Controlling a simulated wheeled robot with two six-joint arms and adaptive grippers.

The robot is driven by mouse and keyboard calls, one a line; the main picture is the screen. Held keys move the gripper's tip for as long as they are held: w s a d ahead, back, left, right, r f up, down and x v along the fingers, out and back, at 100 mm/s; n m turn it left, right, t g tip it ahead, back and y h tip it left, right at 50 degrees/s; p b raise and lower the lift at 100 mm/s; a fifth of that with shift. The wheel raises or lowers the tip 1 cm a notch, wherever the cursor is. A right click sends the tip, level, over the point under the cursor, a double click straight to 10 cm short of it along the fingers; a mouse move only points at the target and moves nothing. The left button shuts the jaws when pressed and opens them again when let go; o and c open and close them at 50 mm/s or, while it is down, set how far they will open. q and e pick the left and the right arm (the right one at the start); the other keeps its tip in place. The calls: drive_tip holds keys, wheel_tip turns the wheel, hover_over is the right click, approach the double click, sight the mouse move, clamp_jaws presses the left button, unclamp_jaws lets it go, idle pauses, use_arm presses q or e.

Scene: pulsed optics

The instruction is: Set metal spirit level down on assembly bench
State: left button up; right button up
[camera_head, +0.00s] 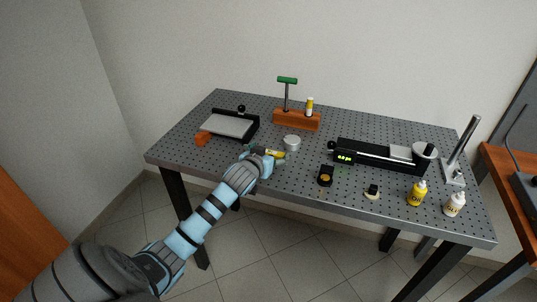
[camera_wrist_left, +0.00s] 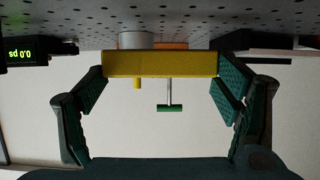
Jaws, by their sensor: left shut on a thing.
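The spirit level shows as a yellow bar (camera_wrist_left: 160,64) in the left wrist view, which is upside down. It lies across the picture between my two green fingers. My left gripper (camera_head: 268,158) is shut on it, over the front left-middle part of the assembly bench (camera_head: 230,168). In the head view only a small yellow part of the level (camera_head: 276,154) shows past the fingers. The level looks level and close to the perforated top; I cannot tell if it touches. My right gripper is not in view.
A grey cylinder (camera_head: 292,143) stands just behind the level. An orange block (camera_head: 202,139) and black-framed plate (camera_head: 230,125) are left. A wooden holder (camera_head: 297,120) is behind. A black device (camera_head: 326,176), a long instrument (camera_head: 380,156) and bottles (camera_head: 417,193) are right.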

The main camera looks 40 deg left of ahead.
use_arm(q)
drive_tip(key=shift+s+r, duration=0.1)
drive_tip(key=shift+r, duration=0.05)
drive_tip(key=shift+f+b, duration=0.6)
drive_tip(key=shift+f, duration=1)
drive_tip(key=shift+p, duration=0.4)
drive_tip(key=shift+f, duration=0.3)
drive_tip(key=o, duration=1.1)
